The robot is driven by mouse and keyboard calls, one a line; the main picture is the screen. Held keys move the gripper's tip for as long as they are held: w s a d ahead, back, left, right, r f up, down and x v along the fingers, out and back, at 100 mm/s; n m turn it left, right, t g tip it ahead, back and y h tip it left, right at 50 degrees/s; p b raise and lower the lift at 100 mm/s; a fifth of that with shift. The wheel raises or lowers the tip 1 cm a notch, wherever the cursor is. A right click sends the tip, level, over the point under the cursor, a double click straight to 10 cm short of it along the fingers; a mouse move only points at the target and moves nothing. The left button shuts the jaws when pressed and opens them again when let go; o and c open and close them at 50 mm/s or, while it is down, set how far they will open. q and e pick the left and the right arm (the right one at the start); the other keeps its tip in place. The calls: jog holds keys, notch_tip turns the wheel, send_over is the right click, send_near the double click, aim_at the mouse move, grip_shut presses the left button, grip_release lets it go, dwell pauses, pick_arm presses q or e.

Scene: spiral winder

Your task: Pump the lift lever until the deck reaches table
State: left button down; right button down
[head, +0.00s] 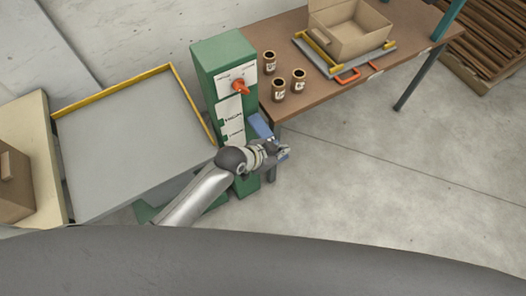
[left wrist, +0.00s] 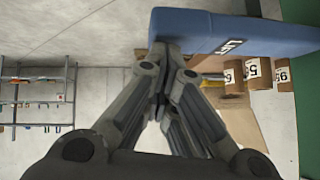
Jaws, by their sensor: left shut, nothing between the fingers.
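The blue lift lever (head: 261,127) sticks out from the right side of the green column (head: 222,62). In the left wrist view the lever (left wrist: 235,33) is a large blue block with a white label, across the top. My left gripper (head: 284,153) is shut and empty, just below the lever in the head view. Its fingertips (left wrist: 168,52) overlap the lever's edge in the wrist view; I cannot tell whether they touch. The grey deck (head: 130,145) with yellow edge rails lies left of the column. The brown table (head: 335,95) stands to the right. My right gripper is out of view.
An orange knob (head: 240,86) sits on the column's panel. Several labelled brown cans (head: 278,90) stand on the table's near end. An open cardboard box (head: 350,38) sits on a grey tray beyond them. A cardboard box (head: 14,180) is at far left. The floor (head: 400,165) right of my gripper is clear.

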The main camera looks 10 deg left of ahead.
pick_arm(q)
jog(key=b+v, duration=0.1)
jog(key=v, duration=0.8)
jog(key=shift+s, duration=0.25)
jog(key=shift+f, duration=0.15)
dwell(1.0)
